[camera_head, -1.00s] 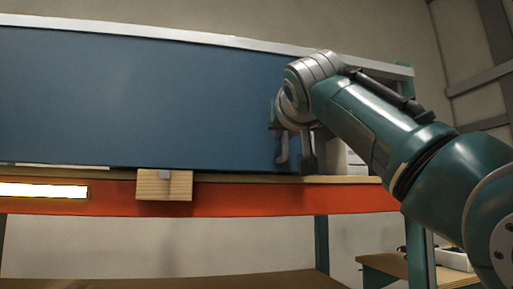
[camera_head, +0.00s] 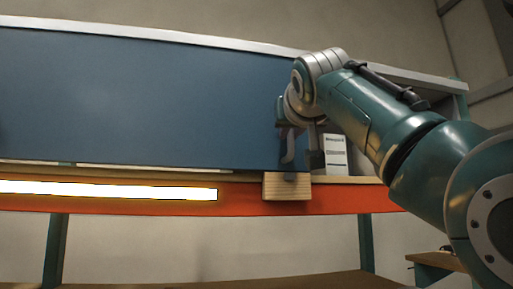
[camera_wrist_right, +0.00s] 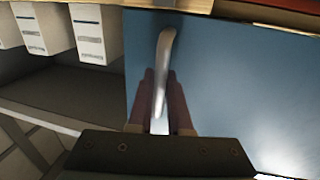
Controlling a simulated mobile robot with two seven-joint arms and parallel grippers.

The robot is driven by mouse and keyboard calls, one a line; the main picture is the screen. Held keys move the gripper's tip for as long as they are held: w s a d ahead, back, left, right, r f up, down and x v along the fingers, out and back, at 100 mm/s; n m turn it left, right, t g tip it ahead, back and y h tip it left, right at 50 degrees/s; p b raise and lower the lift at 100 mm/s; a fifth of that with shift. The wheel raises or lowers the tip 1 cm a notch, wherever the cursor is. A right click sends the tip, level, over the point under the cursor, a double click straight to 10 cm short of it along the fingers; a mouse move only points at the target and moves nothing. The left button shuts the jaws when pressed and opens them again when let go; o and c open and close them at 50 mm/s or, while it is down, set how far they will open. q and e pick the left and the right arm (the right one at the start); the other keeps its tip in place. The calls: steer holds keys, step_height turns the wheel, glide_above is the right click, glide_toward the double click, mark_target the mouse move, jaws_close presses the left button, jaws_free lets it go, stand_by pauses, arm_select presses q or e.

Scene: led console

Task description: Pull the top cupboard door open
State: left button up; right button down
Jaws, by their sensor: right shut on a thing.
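The top cupboard door is a wide blue panel (camera_head: 150,100) filling the left and middle of the head view. It also shows in the right wrist view (camera_wrist_right: 240,85). Its pale curved handle (camera_head: 288,153) is near the door's right edge, and the handle shows upright in the wrist view (camera_wrist_right: 164,48). My right gripper (camera_wrist_right: 161,98) is shut on the handle, with one finger on each side of it. In the head view the right gripper (camera_head: 297,130) is partly hidden by its own wrist. My left gripper is not in view.
Beside the door's edge is an open compartment with a white box (camera_head: 335,152); several such boxes (camera_wrist_right: 92,35) show in the wrist view. Below run an orange beam (camera_head: 240,203), a wooden block (camera_head: 287,187) and a bright light strip (camera_head: 110,190). A low table (camera_head: 430,265) stands lower right.

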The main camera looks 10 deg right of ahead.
stand_by(0.3)
steer(key=c, duration=0.8)
jaws_free()
steer(key=shift+c, duration=0.2)
steer(key=s+a+b, duration=0.1)
steer(key=s+b, duration=0.8)
steer(key=shift+s, duration=0.4)
steer(key=shift+a, duration=0.1)
